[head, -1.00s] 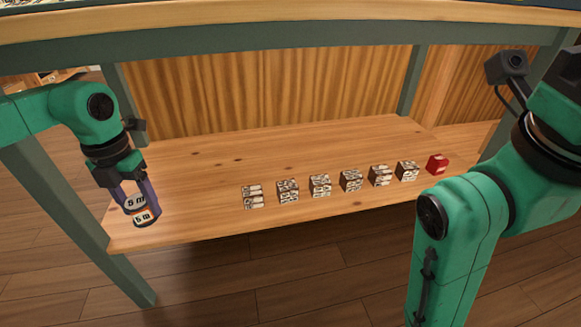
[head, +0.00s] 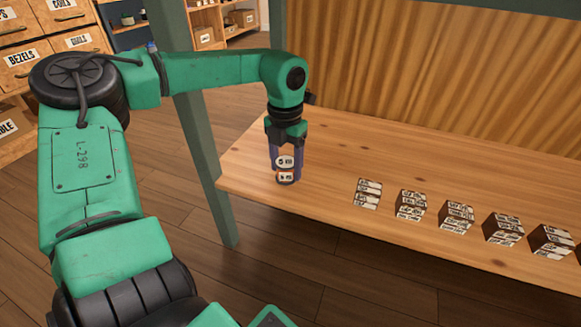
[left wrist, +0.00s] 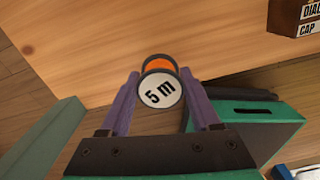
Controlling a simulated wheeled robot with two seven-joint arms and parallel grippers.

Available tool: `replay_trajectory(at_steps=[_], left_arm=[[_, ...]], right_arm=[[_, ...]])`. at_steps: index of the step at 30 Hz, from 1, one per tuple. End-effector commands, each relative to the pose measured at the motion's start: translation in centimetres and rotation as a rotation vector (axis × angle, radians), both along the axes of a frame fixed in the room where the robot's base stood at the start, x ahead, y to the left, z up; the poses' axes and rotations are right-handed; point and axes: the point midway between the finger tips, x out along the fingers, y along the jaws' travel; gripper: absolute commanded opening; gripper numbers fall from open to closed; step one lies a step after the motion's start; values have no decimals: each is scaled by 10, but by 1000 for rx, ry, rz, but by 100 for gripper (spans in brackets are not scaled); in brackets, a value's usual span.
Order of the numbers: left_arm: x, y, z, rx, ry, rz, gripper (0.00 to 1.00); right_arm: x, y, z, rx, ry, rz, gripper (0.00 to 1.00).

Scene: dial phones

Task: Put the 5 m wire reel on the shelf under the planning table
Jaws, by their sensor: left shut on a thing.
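The 5 m wire reel (head: 286,162) has white "5 m" labels and shows near the left end of the wooden shelf (head: 335,145) under the planning table. In the left wrist view the reel (left wrist: 160,94) shows its round white label and some orange wire between the fingers. My left gripper (head: 287,152) points down and is shut on the reel. I cannot tell whether the reel touches the shelf or is just above it. My right gripper is out of view.
A row of dark boxes with white labels, the nearest one (head: 367,193), stands to the right along the shelf. A green table leg (head: 208,150) is left of the reel. The shelf behind the reel is clear. Labelled drawers (head: 25,62) stand at the far left.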

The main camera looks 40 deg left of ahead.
Motion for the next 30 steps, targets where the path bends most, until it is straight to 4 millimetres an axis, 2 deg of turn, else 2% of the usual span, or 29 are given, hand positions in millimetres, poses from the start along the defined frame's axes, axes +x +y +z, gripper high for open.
replay_trajectory(at_steps=[1,4,14,15,16,17,26,30], left_arm=[[0,0,-15,-1,1,0,3],[0,0,-33,-2,1,0,3],[0,0,-33,0,-1,0,3],[0,0,-32,-1,-1,0,75],[0,0,-32,-1,-1,0,86],[0,0,-32,-1,0,0,93],[0,0,-31,-1,0,0,93],[0,0,-13,0,-2,0,93]], right_arm=[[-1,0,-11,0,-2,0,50],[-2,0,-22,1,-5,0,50],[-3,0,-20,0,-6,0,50],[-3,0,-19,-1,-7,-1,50],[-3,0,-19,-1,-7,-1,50],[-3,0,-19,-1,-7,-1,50],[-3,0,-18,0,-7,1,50],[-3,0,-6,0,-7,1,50]])
